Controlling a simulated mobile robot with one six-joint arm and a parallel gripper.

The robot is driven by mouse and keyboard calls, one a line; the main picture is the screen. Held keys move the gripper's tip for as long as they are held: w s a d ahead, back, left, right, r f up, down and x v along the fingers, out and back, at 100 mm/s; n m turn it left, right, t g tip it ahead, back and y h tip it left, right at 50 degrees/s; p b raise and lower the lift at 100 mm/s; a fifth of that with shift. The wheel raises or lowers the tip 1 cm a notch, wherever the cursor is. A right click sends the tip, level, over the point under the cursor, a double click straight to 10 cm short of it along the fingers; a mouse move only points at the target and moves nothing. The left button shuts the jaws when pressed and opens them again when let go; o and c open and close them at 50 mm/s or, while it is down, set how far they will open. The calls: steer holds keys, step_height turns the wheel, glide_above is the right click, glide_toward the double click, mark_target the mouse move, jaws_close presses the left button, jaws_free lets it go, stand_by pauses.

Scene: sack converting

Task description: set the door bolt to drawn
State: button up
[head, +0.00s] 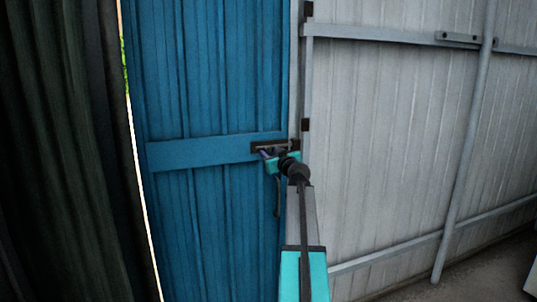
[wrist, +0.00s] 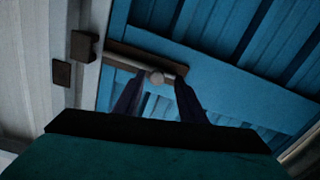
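The door bolt (head: 262,147) is a dark plate with a pale rod, mounted at the right edge of the blue door (head: 215,85). In the wrist view, the bolt's rod (wrist: 125,63) carries a round pale knob (wrist: 157,79). The rod's left end lies close to a dark block (wrist: 84,46) on the pale frame; I cannot tell whether it enters it. My gripper (head: 268,155) is at the bolt. In the wrist view, my gripper (wrist: 158,88) has its two dark fingers apart, one on each side of the knob. Contact with the knob cannot be made out.
A grey corrugated metal wall (head: 400,130) with rails stands right of the door. A diagonal pole (head: 466,150) leans against it. A dark curtain-like surface (head: 60,150) fills the left, with a bright gap beside the door. Some floor (head: 490,265) shows at lower right.

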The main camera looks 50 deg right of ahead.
steer(key=b+v, duration=0.3)
steer(key=v, duration=0.8)
steer(key=shift+s+a, duration=0.2)
steer(key=shift+s, duration=0.1)
stand_by(0.3)
